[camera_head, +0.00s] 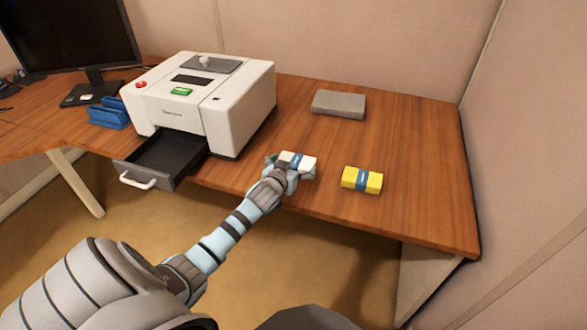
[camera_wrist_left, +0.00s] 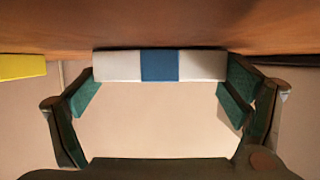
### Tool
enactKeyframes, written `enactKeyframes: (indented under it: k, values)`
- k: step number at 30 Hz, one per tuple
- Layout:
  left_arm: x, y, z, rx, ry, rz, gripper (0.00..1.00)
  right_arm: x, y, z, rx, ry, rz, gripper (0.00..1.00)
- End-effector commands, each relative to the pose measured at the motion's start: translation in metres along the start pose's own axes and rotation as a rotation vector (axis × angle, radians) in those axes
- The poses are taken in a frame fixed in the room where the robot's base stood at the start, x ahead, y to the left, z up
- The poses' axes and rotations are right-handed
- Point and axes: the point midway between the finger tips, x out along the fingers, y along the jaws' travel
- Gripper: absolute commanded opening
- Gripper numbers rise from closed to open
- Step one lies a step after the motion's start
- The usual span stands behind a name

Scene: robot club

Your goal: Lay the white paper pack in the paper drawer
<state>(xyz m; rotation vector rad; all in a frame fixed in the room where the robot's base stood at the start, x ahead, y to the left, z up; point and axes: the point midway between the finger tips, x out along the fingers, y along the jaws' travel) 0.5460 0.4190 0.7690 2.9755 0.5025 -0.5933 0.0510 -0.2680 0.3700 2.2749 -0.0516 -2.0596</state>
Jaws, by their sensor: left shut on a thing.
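The white paper pack (camera_head: 309,161) with a blue band is at the front of the wooden desk, right of the printer. My left gripper (camera_head: 290,169) is shut on it. In the left wrist view the pack (camera_wrist_left: 120,66) spans between the two green-padded fingers (camera_wrist_left: 160,90), close to the desk surface; I cannot tell whether it touches it. The paper drawer (camera_head: 166,156) is a dark open tray with a white handle, pulled out from the printer's front, left of my gripper. It looks empty. My right gripper is in neither view.
The white printer (camera_head: 228,113) stands behind the drawer. A yellow pack (camera_head: 351,178) with a blue band lies right of my gripper; it also shows in the left wrist view (camera_wrist_left: 20,66). A grey block (camera_head: 338,104) lies farther back. Blue holders (camera_head: 107,117) stand left of the printer.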

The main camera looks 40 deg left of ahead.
Motion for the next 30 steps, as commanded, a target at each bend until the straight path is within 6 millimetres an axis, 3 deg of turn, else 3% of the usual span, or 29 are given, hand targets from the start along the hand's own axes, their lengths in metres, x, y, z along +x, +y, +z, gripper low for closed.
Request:
enactKeyframes:
  k: [9,10,11,21,26,30]
  values:
    - [0.001,0.0,0.002,0.001,0.001,0.0,0.59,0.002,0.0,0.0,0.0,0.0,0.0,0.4]
    - [0.001,0.0,0.002,0.001,0.0,0.0,0.94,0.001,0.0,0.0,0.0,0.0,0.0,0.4]
    - [0.001,0.0,0.002,0.001,0.0,0.0,0.99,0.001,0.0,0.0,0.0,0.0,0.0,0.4]
    - [0.001,0.0,0.002,0.001,0.001,-0.001,1.0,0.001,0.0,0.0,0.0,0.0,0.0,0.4]
    - [0.001,-0.001,0.004,0.003,0.001,-0.001,1.0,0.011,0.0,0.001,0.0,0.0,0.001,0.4]
    - [-0.03,0.0,0.0,0.004,-0.001,0.0,1.0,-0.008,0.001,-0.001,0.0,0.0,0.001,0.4]
